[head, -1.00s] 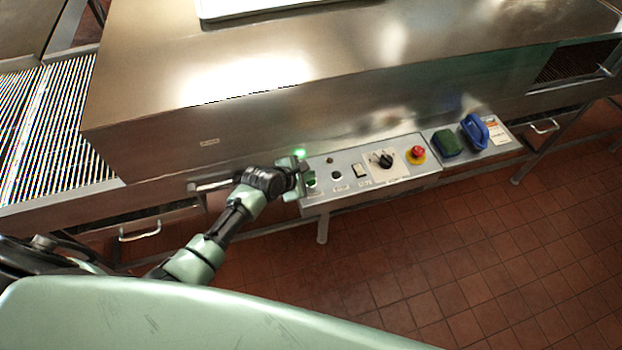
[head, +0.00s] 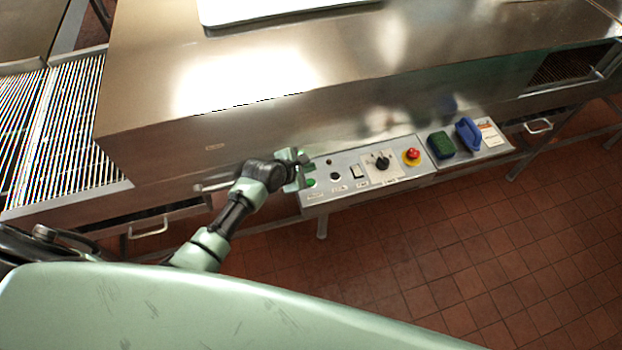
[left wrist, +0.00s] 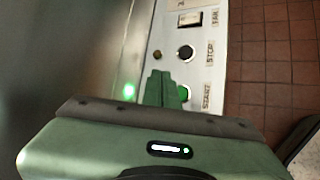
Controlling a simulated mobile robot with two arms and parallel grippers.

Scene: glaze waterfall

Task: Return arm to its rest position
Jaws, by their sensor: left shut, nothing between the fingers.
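My left gripper (head: 299,168) is at the left end of the control panel (head: 400,174), beside the green START button (head: 311,182). In the left wrist view its fingers (left wrist: 160,87) are together and empty. They partly cover the START button (left wrist: 184,93), so I cannot tell whether they touch it. The black STOP button (left wrist: 186,53) and the FAN switch (left wrist: 188,19) lie beyond the fingertips. My left arm reaches forward from the lower left of the head view. My right gripper is not in view.
The panel also carries a black knob (head: 381,162) and a red emergency button (head: 412,155). The steel machine (head: 240,85) rises behind. Tiled floor (head: 430,250) is open in front.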

